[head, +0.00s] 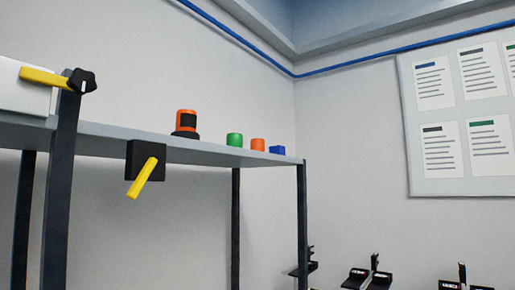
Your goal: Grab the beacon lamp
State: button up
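An orange and black cylinder (186,122), which looks like the beacon lamp, stands upright on a grey shelf (105,134) left of centre in the head view.
A black box (146,161) with a yellow lever (142,178) sticks out at the shelf front. Dark posts (60,190) support the shelf.

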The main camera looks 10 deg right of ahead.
aim_at(186, 119)
jog(key=j, duration=0.55)
jog(key=k+j+z, duration=0.15)
jog(key=j, duration=0.95)
jog(key=z, duration=0.05)
